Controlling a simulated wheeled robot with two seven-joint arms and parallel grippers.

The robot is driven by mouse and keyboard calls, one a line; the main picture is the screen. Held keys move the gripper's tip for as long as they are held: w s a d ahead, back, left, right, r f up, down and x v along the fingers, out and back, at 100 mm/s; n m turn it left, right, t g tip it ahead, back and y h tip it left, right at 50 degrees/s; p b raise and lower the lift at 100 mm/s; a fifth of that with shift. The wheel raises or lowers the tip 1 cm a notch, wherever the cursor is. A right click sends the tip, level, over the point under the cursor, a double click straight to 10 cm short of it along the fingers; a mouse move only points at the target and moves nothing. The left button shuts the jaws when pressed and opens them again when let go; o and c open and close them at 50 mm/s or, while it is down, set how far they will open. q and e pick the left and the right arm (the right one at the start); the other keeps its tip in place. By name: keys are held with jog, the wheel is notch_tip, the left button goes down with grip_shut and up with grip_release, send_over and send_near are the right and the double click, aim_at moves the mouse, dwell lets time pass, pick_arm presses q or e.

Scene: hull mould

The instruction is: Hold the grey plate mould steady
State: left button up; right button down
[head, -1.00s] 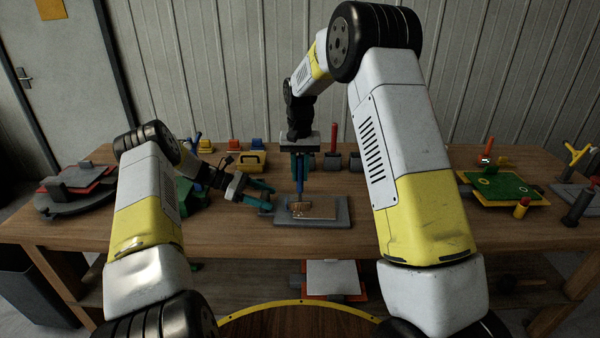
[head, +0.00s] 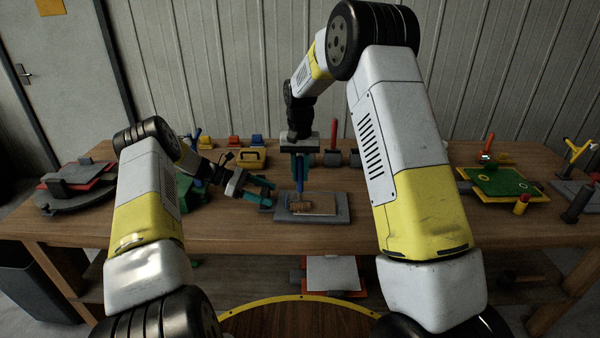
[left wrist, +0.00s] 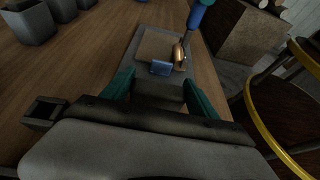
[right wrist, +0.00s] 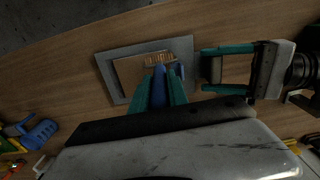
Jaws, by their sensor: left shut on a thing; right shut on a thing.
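The grey plate mould (head: 342,211) lies flat on the workbench, with a tan recessed panel (head: 322,208) inside its rim. My left gripper (head: 270,193) is at its left side, shut on a grey block at the mould's edge; in the left wrist view the block (left wrist: 160,91) shows between the teal fingers. My right gripper (head: 300,170) points down above the mould, shut on a blue-handled tool (head: 299,186).
Dark grey bins (left wrist: 32,20) and a yellow box (head: 251,159) stand behind the mould. The bench in front of the mould is clear.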

jog(key=shift+d, duration=0.1)
dwell(0.3)
jog(key=d, duration=0.4)
jog(key=shift+s+d+f, duration=0.1)
jog(key=shift+s+d, duration=0.05)
jog(key=shift+d, duration=0.05)
notch_tip(320, 180, up, 7)
dwell(0.8)
pick_arm(q)
jog(key=o, duration=0.7)
jog(key=shift+o, duration=0.2)
